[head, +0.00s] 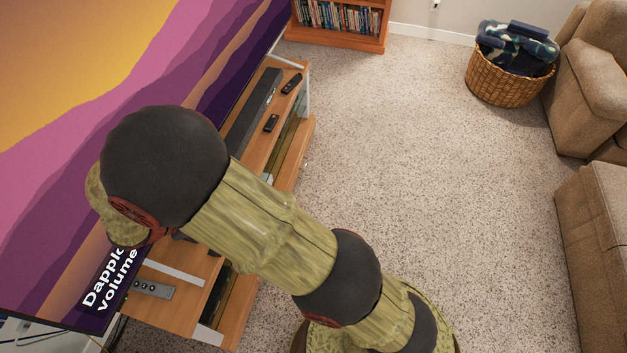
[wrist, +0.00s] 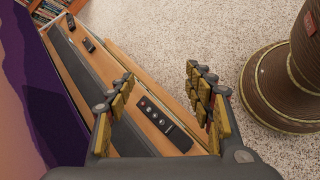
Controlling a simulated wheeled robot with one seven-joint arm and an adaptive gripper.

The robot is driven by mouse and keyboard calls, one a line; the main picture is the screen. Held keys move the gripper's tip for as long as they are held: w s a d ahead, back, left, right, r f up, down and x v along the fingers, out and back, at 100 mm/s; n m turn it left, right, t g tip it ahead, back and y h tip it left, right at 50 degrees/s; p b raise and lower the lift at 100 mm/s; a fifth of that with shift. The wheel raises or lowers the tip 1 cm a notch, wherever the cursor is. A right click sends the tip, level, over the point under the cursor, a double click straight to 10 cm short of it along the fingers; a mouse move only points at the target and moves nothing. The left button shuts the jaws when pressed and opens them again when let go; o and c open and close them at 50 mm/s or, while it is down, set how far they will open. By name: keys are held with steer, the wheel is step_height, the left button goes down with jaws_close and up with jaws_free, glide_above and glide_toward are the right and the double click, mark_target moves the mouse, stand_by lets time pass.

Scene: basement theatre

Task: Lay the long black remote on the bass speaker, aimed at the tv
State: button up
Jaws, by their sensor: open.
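A long, dark remote (wrist: 155,115) with pale round buttons lies on the wooden tv stand (wrist: 104,75) in the wrist view. My gripper (wrist: 160,85) is open, with its fingers spread to either side of that remote in the picture. I see no grip on it, and cannot tell the height gap. In the head view my arm hides the gripper and part of the stand. The tv (head: 70,140) fills the left there. I cannot make out a bass speaker in either view.
Two smaller dark remotes (head: 291,83) (head: 271,122) lie beside the long soundbar (head: 252,110). A grey buttoned device (head: 152,289) lies on the stand's near end. A basket (head: 508,83), armchair (head: 592,80) and bookcase (head: 340,35) stand around open carpet (head: 430,150).

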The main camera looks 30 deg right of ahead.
steer(key=s+d+r+m+g+y, duration=0.2)
steer(key=d+r+m, duration=0.2)
steer(key=d+r, duration=0.45)
steer(key=s+d+r+m+t+y, duration=0.1)
steer(key=s+d+r+m+y, duration=0.2)
steer(key=s+d+r+m, duration=0.3)
steer(key=s+d+r+m+t+y, duration=0.2)
steer(key=s+d+r+m+y, duration=0.1)
steer(key=s+d+r+m, duration=0.4)
steer(key=s+r, duration=0.3)
steer(key=s, duration=0.1)
steer(key=shift+s+r+y, duration=0.2)
steer(key=shift+r+y, duration=0.05)
steer(key=shift+y, duration=0.05)
steer(key=shift+o, duration=0.5)
steer(key=shift+s+r+m+t, duration=0.15)
steer(key=shift+s+m+t, duration=0.15)
steer(key=shift+s+m, duration=0.1)
steer(key=shift+c, duration=0.8)
